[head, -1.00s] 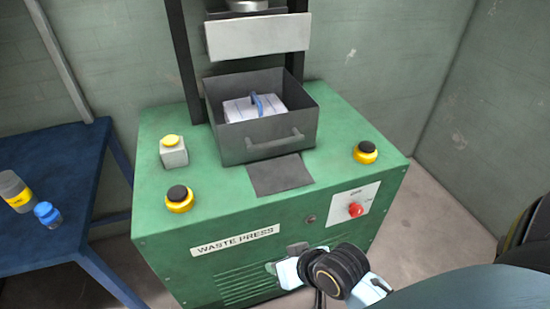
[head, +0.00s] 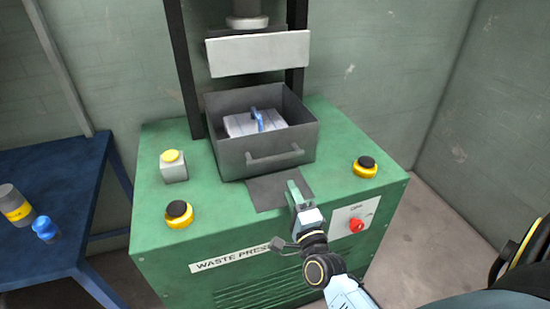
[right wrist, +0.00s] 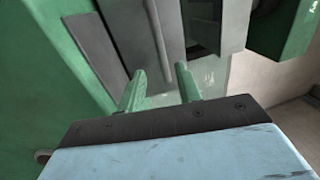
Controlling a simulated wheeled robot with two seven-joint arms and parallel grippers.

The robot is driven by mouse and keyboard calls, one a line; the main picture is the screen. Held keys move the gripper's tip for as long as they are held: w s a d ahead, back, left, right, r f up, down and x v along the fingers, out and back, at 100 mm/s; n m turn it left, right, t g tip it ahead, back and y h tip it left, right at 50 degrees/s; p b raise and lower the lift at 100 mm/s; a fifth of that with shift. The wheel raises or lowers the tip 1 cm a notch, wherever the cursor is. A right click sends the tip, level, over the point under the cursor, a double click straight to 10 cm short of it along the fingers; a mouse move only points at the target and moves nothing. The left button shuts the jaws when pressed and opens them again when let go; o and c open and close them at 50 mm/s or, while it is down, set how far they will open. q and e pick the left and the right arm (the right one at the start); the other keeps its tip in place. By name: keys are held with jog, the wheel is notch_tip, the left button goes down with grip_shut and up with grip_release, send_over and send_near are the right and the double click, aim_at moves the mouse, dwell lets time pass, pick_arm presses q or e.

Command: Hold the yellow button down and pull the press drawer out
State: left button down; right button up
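The yellow button (head: 171,156) sits on a small grey box at the left of the green press top. The press drawer (head: 232,160) is a dark grey open box with a bar handle (head: 275,155) on its front. It stands under the press plate and holds a white bundle with a blue strap. My right gripper (head: 294,188) is over the dark mat, just in front of the drawer and below the handle. Its green fingers (right wrist: 160,90) are apart with nothing between them in the right wrist view. Grey metal is close ahead of them. My left gripper is not in view.
Black buttons with yellow collars stand at the press top's front left (head: 179,212) and right (head: 365,166). A red knob (head: 356,225) is on the front panel. A blue table (head: 60,175) at the left holds a grey-yellow container and a blue bottle.

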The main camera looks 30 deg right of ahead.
aim_at(275, 158)
jog(key=b+x, duration=0.1)
jog(key=x, duration=1)
jog(key=shift+w, duration=0.35)
jog(key=shift+w+d+r, duration=0.1)
jog(key=shift+w+d, duration=0.05)
jog(key=shift+w, duration=0.35)
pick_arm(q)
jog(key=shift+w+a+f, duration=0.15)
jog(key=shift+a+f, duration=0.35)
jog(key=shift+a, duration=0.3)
pick_arm(e)
jog(key=shift+c, duration=0.4)
